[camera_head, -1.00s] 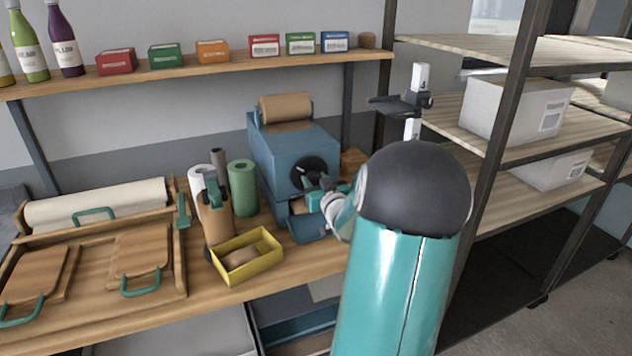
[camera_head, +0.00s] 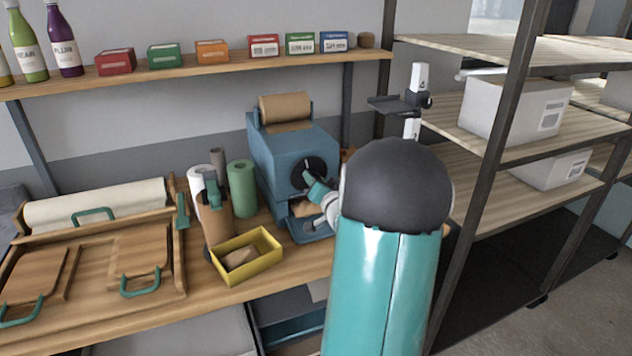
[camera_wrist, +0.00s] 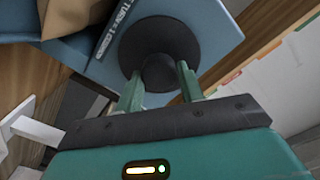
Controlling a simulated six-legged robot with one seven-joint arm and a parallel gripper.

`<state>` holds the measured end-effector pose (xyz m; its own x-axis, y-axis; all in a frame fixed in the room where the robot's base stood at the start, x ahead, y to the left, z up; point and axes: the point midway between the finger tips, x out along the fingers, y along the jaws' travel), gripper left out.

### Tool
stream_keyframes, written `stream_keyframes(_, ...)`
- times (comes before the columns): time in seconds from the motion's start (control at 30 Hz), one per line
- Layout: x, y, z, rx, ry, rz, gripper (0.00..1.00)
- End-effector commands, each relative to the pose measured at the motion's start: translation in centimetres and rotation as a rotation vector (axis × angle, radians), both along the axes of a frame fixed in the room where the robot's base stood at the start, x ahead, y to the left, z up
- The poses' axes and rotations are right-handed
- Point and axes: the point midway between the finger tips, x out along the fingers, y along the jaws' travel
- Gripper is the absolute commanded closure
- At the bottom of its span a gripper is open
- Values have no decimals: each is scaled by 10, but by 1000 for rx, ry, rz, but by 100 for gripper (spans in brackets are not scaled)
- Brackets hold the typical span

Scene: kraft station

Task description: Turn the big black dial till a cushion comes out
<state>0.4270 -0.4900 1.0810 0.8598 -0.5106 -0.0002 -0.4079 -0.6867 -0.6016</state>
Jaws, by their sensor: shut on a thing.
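The big black dial (camera_head: 318,166) is on the front of a blue machine (camera_head: 283,148) with a brown paper roll (camera_head: 286,108) on top. My gripper (camera_head: 308,176) is at the dial, partly hidden by my arm. In the wrist view the round black dial (camera_wrist: 185,40) fills the middle. My gripper's green fingers (camera_wrist: 161,80) stand on either side of its knob (camera_wrist: 160,73) and are shut on it. Brown paper (camera_head: 303,208) shows in the opening below the dial, above a blue tray (camera_head: 305,233). Brown paper also shows in the wrist view (camera_wrist: 75,15).
A yellow box (camera_head: 235,276) with a brown piece inside stands left of the machine. Green (camera_head: 242,188) and white rolls stand behind it. A shelf with small boxes (camera_head: 264,47) runs above. A rack with white cartons (camera_head: 515,108) stands at the right.

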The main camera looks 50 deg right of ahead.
Motion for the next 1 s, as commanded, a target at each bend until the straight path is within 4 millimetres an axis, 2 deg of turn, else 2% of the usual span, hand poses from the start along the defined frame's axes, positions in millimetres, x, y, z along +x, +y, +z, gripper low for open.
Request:
stream_keyframes(0.6,-1,-1,-2,476,-283,0,85)
stream_keyframes(1.0,-1,-1,-3,635,-377,0,85)
